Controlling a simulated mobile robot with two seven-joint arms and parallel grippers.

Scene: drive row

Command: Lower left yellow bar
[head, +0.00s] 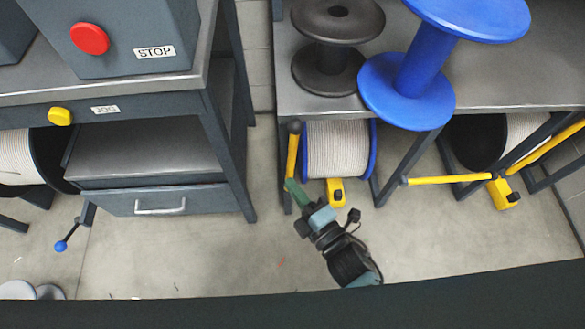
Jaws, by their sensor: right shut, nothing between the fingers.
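The left yellow bar (292,155) shows as a short, nearly upright bar with a dark knob (294,127) at its top, just left of a white-wound reel with blue flanges. My right gripper (291,184) reaches up from below, and its green fingers are shut with nothing between them. Their tips are at the bar's lower end and overlap it in the picture; I cannot tell whether they touch. The bar's lower end is partly hidden by the fingers. My left gripper is not in view.
A second yellow bar (448,180) lies level at the right, by a yellow block (503,194). Another yellow block (337,192) sits below the reel (339,150). A blue spool (410,85) and a black spool (330,70) stand on the bench. Grey floor (180,260) is mostly clear.

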